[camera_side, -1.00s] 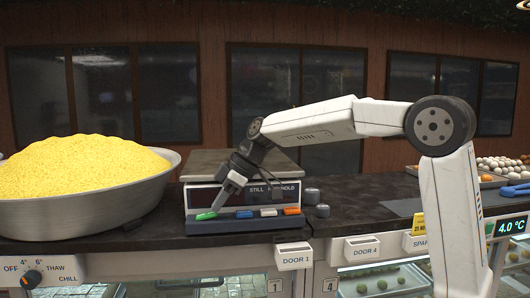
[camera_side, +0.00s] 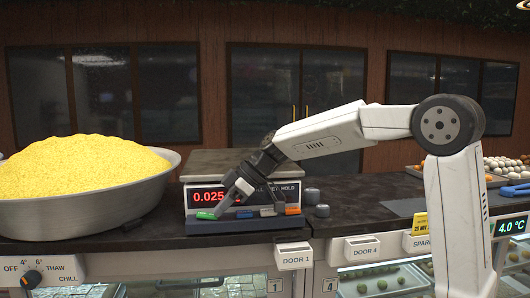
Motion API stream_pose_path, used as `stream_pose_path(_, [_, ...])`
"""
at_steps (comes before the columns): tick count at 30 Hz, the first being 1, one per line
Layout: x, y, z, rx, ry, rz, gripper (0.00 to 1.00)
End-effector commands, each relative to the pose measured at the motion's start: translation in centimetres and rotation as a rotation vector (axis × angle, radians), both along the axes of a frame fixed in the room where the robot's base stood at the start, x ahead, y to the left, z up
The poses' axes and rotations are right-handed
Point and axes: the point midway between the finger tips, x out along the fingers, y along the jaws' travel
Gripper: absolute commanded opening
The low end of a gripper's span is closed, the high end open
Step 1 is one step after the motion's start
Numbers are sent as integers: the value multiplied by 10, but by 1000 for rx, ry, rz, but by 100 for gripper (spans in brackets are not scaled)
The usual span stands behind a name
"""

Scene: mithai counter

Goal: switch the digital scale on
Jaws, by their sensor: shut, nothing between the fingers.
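The digital scale (camera_side: 193,224) stands on the dark counter with a flat grey pan (camera_side: 215,160) on top. Its display (camera_side: 207,196) is lit and reads red digits beginning 0.025; the right part is hidden behind my gripper. Along its front lie a green button (camera_side: 206,216), a blue button (camera_side: 244,214), a partly hidden white button and an orange button (camera_side: 292,211). My gripper (camera_side: 221,211) is shut and empty, its tip low in front of the scale between the green and blue buttons. I cannot tell whether it touches either.
A large metal bowl (camera_side: 80,215) heaped with yellow grains stands left of the scale. Small grey weights (camera_side: 312,197) stand close to its right. Trays of round sweets (camera_side: 495,167) are at the far right. The counter (camera_side: 355,195) right of the weights is largely clear.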

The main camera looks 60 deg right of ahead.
Motion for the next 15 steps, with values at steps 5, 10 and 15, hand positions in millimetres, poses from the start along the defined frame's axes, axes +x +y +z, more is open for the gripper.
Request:
stream_pose_path(5, [0,0,5,-1,-2,1,0])
stream_pose_path(10, [0,0,11,0,0,0,0])
stream_pose_path(15, [0,0,15,0,0,0,0])
